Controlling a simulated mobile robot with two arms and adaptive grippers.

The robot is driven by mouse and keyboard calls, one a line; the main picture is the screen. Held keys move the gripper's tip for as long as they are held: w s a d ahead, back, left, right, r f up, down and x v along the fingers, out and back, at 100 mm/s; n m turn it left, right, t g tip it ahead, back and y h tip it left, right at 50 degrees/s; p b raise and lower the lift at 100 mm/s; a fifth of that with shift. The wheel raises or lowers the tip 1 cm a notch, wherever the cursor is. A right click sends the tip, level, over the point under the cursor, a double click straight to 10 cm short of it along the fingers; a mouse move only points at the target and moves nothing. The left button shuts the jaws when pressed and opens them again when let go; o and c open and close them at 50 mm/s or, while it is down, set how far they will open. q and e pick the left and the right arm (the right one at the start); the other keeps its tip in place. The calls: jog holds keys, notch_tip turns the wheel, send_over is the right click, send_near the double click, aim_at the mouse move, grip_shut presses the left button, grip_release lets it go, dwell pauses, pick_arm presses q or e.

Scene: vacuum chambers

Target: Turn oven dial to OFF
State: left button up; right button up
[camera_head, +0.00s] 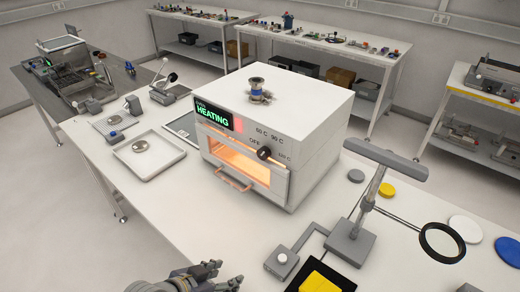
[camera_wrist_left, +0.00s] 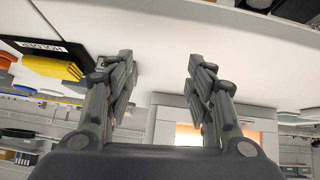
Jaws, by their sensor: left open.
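The white oven (camera_head: 318,135) stands on the long white table. Its display (camera_head: 212,117) reads HEATING in green, and its window (camera_head: 240,162) glows orange. The dark round dial (camera_head: 264,153) is on the front, right of the display, with OFF, 60 C, 90 C and 120 C printed around it. I cannot tell which mark it points to. My left gripper (camera_head: 225,273) is low in front of the oven, well apart from the dial. In the left wrist view my left gripper (camera_wrist_left: 162,75) is open and empty, with part of the glowing window (camera_wrist_left: 188,134) behind it. My right gripper is not seen.
A copper-coloured handle (camera_head: 234,181) sticks out below the window. A metal fitting (camera_head: 257,89) stands on the oven top. A tray (camera_head: 150,153) lies to the left. A grey T-shaped stand (camera_head: 352,240) and a black ring (camera_head: 442,242) are to the right.

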pick_arm(q)
jog(key=w+d+r+m+t+h, duration=0.2)
jog(key=w+d+r+t+h, duration=0.15)
jog(key=w+r, duration=0.5)
jog(key=t+h, duration=0.2)
jog(key=t, duration=0.2)
send_near(261, 155)
jog(key=p+x, duration=0.3)
jog(key=x, duration=0.5)
jog(key=shift+r, duration=0.15)
jog(key=shift+w+d, duration=0.5)
jog(key=shift+w, duration=0.05)
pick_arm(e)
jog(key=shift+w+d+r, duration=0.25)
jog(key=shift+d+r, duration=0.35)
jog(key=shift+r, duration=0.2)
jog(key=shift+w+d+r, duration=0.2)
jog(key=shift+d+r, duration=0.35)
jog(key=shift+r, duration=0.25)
pick_arm(q)
jog(key=c, duration=1.1)
jog(key=shift+o, duration=0.2)
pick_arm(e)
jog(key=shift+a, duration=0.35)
